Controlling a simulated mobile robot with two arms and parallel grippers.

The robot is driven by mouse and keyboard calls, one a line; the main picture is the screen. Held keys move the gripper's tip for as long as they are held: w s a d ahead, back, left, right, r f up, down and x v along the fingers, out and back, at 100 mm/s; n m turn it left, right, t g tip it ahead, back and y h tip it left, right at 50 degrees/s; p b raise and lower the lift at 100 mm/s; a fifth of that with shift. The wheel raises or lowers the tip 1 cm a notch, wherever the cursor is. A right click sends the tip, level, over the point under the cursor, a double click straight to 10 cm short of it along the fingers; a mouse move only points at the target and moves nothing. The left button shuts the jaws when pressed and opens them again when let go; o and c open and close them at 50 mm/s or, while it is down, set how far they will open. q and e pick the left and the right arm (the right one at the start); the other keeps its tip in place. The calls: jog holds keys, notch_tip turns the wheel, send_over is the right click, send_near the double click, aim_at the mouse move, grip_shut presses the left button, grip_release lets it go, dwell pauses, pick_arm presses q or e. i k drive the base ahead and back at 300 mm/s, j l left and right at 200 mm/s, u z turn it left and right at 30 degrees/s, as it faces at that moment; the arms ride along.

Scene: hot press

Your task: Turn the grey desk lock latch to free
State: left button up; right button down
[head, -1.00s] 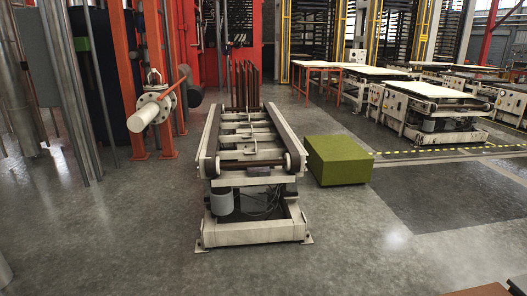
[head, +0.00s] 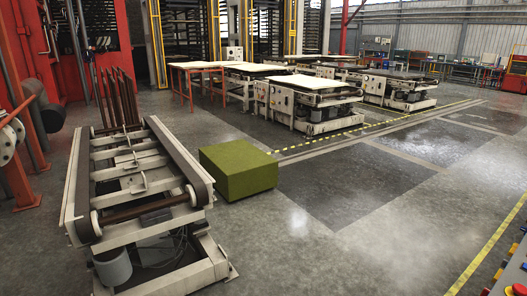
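I do not make out the grey desk lock latch in the head view. Part of a control desk (head: 510,277) with red, yellow and blue buttons shows at the lower right edge, cut off by the frame. Most of that desk is out of view, and I see no latch on its visible part. Neither of my grippers is in view.
A roller conveyor lift (head: 140,190) stands close on the left, with a green block (head: 238,168) to its right. Several lift tables (head: 310,98) stand further back. The floor at centre right (head: 390,215) is clear, with a yellow line (head: 490,240) near the desk.

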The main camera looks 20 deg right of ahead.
aim_at(496, 276)
jog(key=i+z, duration=0.2)
jog(key=z, duration=0.25)
jog(key=i+z, duration=0.2)
jog(key=z, duration=0.2)
jog(key=i+j+z, duration=0.15)
jog(key=z, duration=0.3)
jog(key=i+j+z, duration=0.2)
jog(key=z, duration=0.25)
jog(key=i+j+z, duration=0.15)
jog(key=z, duration=0.3)
jog(key=i+j+z, duration=0.25)
jog(key=z, duration=0.15)
jog(key=i+j+z, duration=0.15)
jog(key=j+z, duration=0.3)
